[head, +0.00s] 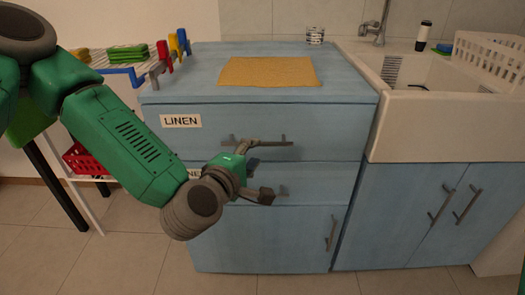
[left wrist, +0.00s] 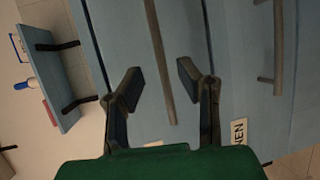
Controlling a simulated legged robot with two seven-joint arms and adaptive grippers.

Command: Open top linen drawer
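The top linen drawer (head: 330,125) is a blue drawer front with a white LINEN label (head: 181,121), and it looks closed. Its bar handle (head: 275,143) is horizontal in the head view. My left gripper (head: 258,172) is open in front of the drawers, its fingers one above the other. In the left wrist view, the handle (left wrist: 160,60) lies between the two spread fingertips of the left gripper (left wrist: 158,84), with a gap on each side. I cannot tell whether the fingertips reach past the bar. My right gripper is not in view.
A second drawer (head: 325,180) sits below, its handle (left wrist: 278,50) showing in the wrist view. A cabinet door (head: 275,240) is under it. A yellow cloth (head: 268,71) and a cup (head: 315,35) are on the worktop (head: 205,60). A sink (head: 420,105) is at right.

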